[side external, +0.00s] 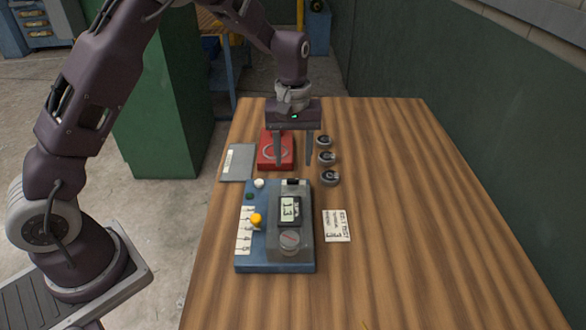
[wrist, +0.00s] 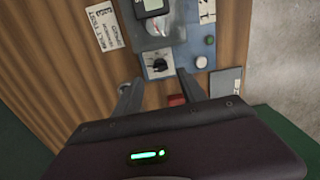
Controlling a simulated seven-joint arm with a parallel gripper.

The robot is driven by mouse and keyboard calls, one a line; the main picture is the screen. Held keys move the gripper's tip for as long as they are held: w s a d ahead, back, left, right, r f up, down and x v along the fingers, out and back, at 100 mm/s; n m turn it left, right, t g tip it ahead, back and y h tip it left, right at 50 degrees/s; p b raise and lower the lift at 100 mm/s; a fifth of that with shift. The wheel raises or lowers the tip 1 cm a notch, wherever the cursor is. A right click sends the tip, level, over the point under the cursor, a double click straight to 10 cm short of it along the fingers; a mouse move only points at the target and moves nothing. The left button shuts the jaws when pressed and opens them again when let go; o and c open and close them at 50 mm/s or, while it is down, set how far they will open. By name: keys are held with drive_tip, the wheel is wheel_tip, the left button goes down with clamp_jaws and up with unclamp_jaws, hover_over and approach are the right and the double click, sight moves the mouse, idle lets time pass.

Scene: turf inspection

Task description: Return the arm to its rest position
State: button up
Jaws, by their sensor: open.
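My gripper (side external: 293,160) is open and hangs fingers down over the far part of the wooden table (side external: 400,200). Nothing is between its fingers. In the side view, one finger overlaps a red box (side external: 263,160); I cannot tell the exact height above it. In the wrist view, my gripper (wrist: 160,78) also shows open, with a patch of red (wrist: 177,100) between the fingers. My arm is bent up and over from the left side.
A blue-based instrument (side external: 245,268) with a display (side external: 290,209) and a yellow knob (side external: 257,218) stands nearer. A card (side external: 337,226), three dark round pieces (side external: 326,158) and a grey plate (side external: 237,162) lie around. A green cabinet (side external: 160,110) stands left. The table's right side is clear.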

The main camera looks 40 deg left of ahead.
drive_tip(key=shift+s+r, duration=0.1)
drive_tip(key=shift+r, duration=0.75)
drive_tip(key=s+d+r+m+t+h, duration=0.1)
drive_tip(key=s+d+r+m+t, duration=0.2)
drive_tip(key=s+r, duration=1.1)
drive_tip(key=s+m+t, duration=0.1)
drive_tip(key=s+m, duration=0.2)
drive_tip(key=s, duration=0.4)
drive_tip(key=s+a+r+m+t+y, duration=0.1)
drive_tip(key=s+m, duration=0.2)
drive_tip(key=s, duration=0.4)
drive_tip(key=shift+s+a+r+t, duration=0.3)
drive_tip(key=shift+s, duration=0.1)
